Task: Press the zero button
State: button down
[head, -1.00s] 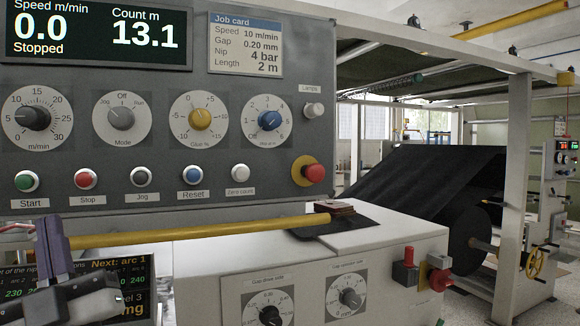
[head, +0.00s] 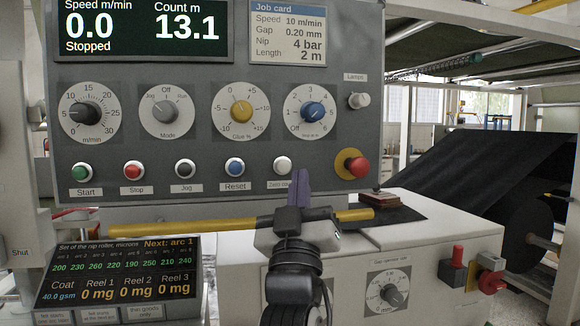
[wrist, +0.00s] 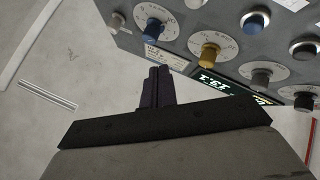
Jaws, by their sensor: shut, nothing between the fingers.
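The zero button is the white round button (head: 282,166) labelled "Zero count", last in the button row of the grey control panel (head: 215,155). Its label is partly hidden by my gripper. My gripper (head: 301,178) is shut and empty, with its purple fingers pointing up just right of and below the button. I cannot tell the gap in depth between fingertips and panel. The wrist view shows the shut fingers (wrist: 156,86) with the panel upside down beyond. The count display (head: 192,27) reads 13.1 and "Stopped".
A red emergency knob (head: 358,167) stands right of the zero button, and the blue reset button (head: 235,167) left of it. A yellow bar (head: 170,228) runs behind my gripper. A lower screen (head: 125,270) stands at left. Black paper (head: 470,175) hangs at right.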

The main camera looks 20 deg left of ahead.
jog(key=shift+w+a, duration=0.85)
jog(key=shift+w, duration=0.35)
jog(key=shift+w+a, duration=0.8)
jog(key=shift+w, duration=0.4)
jog(key=shift+w+a, duration=0.85)
jog(key=shift+w, duration=0.35)
jog(key=shift+w+a, duration=0.2)
jog(key=shift+w, duration=0.15)
jog(key=shift+w+a, duration=0.25)
jog(key=shift+w, duration=0.15)
jog(key=shift+s+d+b, duration=0.1)
jog(key=shift+s+b, duration=0.05)
jog(key=shift+b, duration=0.15)
jog(key=shift+s+d, duration=0.4)
jog(key=shift+s, duration=0.15)
jog(key=shift+s+d, duration=0.45)
jog(key=shift+s, duration=0.25)
jog(key=shift+s+d, duration=0.45)
jog(key=shift+s, duration=0.25)
jog(key=shift+s+d, duration=0.45)
jog(key=shift+s, duration=0.25)
